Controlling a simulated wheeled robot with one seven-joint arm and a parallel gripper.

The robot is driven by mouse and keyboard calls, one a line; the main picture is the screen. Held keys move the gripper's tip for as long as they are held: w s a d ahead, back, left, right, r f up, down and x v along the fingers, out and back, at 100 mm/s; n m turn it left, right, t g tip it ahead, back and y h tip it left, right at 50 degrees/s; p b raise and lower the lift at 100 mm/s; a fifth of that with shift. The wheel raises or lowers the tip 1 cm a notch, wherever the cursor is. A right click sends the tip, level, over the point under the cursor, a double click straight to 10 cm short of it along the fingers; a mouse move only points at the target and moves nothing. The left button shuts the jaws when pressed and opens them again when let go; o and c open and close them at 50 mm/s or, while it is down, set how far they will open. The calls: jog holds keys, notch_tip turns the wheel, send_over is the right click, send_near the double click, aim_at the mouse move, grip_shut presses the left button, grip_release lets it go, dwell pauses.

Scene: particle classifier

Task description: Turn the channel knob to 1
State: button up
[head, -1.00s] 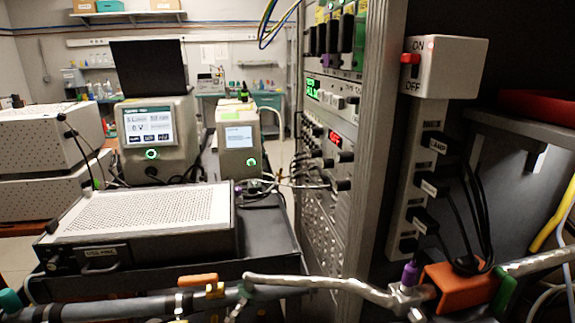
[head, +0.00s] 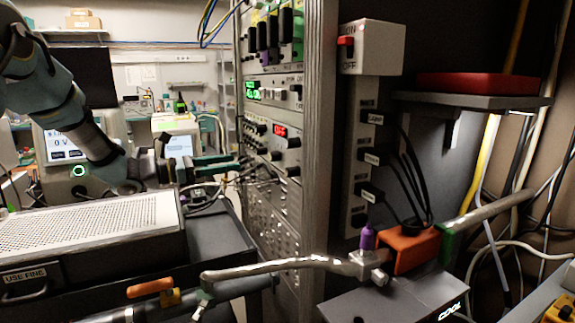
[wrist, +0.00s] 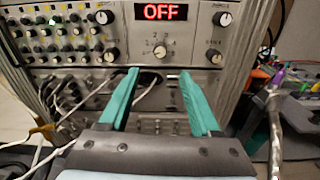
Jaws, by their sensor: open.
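In the wrist view a rack panel has a red display (wrist: 161,12) reading OFF. Below it sits a small pale knob (wrist: 160,51) with numbers around it; it looks like the channel knob, but its pointer setting is too small to tell. My gripper (wrist: 158,76) has two teal fingers, apart and empty, just below this knob and not around it. In the head view my gripper (head: 222,166) reaches in from the left toward the rack panel, and the display (head: 280,131) shows to its upper right.
Black knobs (wrist: 224,19) flank the display, and a panel of small knobs (wrist: 65,35) is at left. Cables (wrist: 75,100) hang left of and behind the fingers. In the head view a perforated box (head: 110,228) lies below my arm, and a pipe (head: 275,267) crosses the front.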

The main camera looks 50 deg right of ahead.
aim_at(270, 157)
jog(key=p+x, duration=0.2)
jog(key=x, duration=0.7)
jog(key=shift+s+d+r+p, duration=0.15)
jog(key=shift+d+r+p, duration=0.05)
jog(key=shift+p, duration=0.2)
jog(key=shift+s+d+f, duration=0.1)
jog(key=shift+s+d, duration=0.15)
jog(key=shift+d, duration=0.45)
grip_shut()
